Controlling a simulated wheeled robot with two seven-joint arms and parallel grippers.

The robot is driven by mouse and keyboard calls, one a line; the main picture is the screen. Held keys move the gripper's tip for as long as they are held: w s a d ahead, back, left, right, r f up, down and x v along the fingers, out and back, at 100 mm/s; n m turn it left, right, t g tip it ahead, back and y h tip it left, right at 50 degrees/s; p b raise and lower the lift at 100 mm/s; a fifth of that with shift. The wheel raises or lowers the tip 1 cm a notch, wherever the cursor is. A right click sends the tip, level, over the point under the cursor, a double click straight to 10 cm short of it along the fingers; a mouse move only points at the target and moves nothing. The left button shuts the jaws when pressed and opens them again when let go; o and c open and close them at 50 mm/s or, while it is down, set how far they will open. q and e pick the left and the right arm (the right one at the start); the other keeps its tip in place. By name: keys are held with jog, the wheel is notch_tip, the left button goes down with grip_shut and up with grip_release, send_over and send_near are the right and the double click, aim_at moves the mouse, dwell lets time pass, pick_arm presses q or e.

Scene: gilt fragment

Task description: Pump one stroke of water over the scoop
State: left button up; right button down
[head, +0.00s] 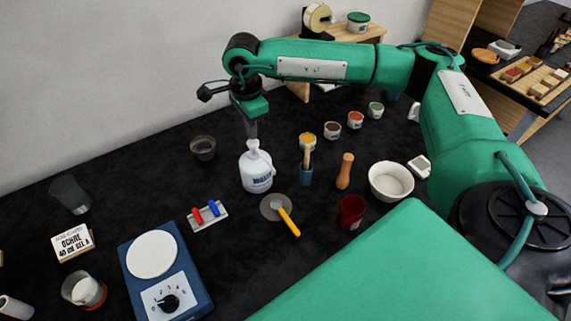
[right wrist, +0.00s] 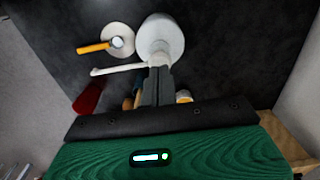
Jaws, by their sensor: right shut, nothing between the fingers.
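A white pump bottle (head: 256,172) with dark lettering on its label stands upright mid-table; it also shows in the right wrist view (right wrist: 161,36). Its thin white spout (right wrist: 112,69) points left in that view. A scoop with a yellow handle (head: 289,221) lies on a grey round disc (head: 269,206), beside the bottle. Its small round head (right wrist: 118,42) is over the disc in the right wrist view. My right gripper (head: 251,134) is shut and empty, pointing down directly above the pump head. Its fingertips (right wrist: 158,72) are at or very near the pump top; contact is unclear.
A wooden-handled brush (head: 307,165), wooden pestle (head: 345,170), white bowl (head: 391,182) and red cup (head: 352,212) stand right of the bottle. Red and blue pieces on a small tray (head: 208,216) and a blue scale (head: 163,281) lie left. Small pigment pots (head: 355,120) stand behind.

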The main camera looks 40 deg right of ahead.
jog(key=shift+r, duration=0.15)
notch_tip(320, 180, up, 6)
jog(key=shift+f+p, duration=0.1)
jog(key=shift+p, duration=0.85)
